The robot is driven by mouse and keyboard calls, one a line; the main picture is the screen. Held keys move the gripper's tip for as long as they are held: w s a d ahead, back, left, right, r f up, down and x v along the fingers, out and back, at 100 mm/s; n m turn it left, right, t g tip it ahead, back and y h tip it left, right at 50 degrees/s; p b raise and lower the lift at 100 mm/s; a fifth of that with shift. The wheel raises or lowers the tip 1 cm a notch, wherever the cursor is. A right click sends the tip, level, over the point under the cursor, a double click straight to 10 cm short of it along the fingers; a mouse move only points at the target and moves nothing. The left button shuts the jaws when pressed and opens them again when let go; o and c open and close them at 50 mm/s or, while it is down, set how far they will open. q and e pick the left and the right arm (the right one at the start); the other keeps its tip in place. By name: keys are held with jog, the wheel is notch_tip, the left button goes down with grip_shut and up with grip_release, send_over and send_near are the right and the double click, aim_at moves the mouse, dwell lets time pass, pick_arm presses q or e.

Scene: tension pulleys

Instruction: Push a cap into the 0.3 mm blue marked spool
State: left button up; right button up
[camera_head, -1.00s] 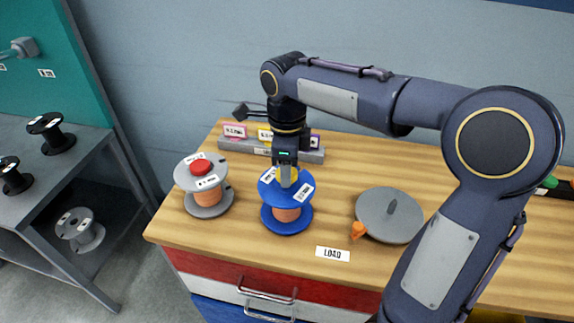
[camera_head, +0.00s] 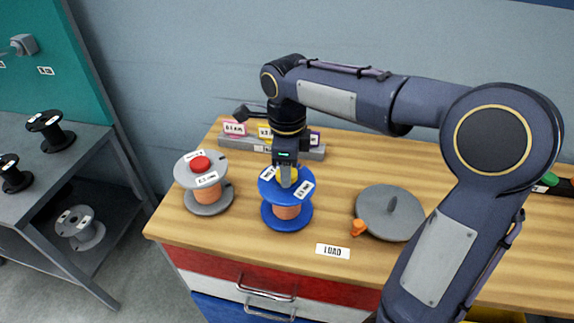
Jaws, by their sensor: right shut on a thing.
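The blue spool (camera_head: 287,212) stands upright on the wooden bench, with copper-coloured wire on its core and white labels on its top flange. My right gripper (camera_head: 286,180) points down at the middle of that flange. It is shut on a small yellow cap (camera_head: 294,175) at the spool's centre hole. The fingers partly hide the cap, so I cannot tell how deep it sits. My left gripper is out of view.
A grey spool (camera_head: 208,196) with a red cap (camera_head: 201,164) stands to the left. A grey rack (camera_head: 235,143) with coloured labels is behind. A grey disc (camera_head: 389,214) with an orange knob lies to the right, near the LOAD label (camera_head: 332,251). My right arm crosses above the bench's right side.

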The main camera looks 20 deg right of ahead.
jog(key=shift+f+b, duration=0.35)
jog(key=shift+f, duration=0.3)
dwell(0.4)
jog(key=o, duration=1)
notch_tip(320, 180, up, 8)
jog(key=shift+f+p, duration=0.1)
jog(key=shift+p, duration=0.75)
